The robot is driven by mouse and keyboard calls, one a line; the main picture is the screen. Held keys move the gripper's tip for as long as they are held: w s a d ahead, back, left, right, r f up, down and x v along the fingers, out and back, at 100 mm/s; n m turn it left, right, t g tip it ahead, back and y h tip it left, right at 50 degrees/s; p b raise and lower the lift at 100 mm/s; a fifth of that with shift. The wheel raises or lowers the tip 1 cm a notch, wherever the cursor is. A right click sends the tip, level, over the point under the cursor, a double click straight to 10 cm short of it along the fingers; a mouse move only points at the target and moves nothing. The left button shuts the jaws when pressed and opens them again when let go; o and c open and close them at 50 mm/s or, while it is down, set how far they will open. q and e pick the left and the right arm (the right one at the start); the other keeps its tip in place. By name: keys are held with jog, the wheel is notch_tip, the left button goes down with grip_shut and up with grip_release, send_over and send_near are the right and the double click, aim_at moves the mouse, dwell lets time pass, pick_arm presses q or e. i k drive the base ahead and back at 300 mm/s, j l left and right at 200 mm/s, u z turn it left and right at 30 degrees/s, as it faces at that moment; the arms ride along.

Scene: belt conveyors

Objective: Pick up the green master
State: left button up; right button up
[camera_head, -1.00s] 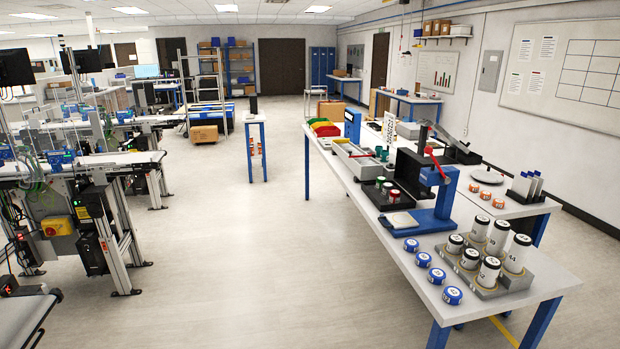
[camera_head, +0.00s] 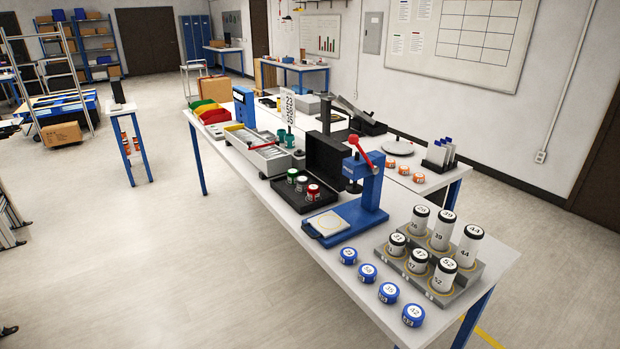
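A black open case (camera_head: 325,193) stands on the long white table. It holds three small capped cylinders in a row. The farthest is a green-topped cylinder (camera_head: 292,175), which looks like the green master. A second cylinder (camera_head: 302,184), with white and dark green on it, stands in the middle. A red-topped cylinder (camera_head: 313,193) stands nearest. A teal-green part (camera_head: 289,139) also shows behind the case, by a grey device.
A blue press with a red lever (camera_head: 371,190) stands right of the case. Blue round pucks (camera_head: 367,272) and a grey rack (camera_head: 462,291) of white numbered cylinders are at the near end. Orange pucks (camera_head: 404,170) lie behind.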

aim_at(292, 173)
jog(key=i+j+z, duration=0.1)
jog(key=i+j, duration=0.4)
jog(key=i, duration=0.3)
jog(key=i+j+z, duration=0.1)
jog(key=i+j, duration=0.4)
jog(key=i, duration=0.25)
jog(key=i+j, duration=0.6)
jog(key=i, duration=0.15)
jog(key=z, duration=0.05)
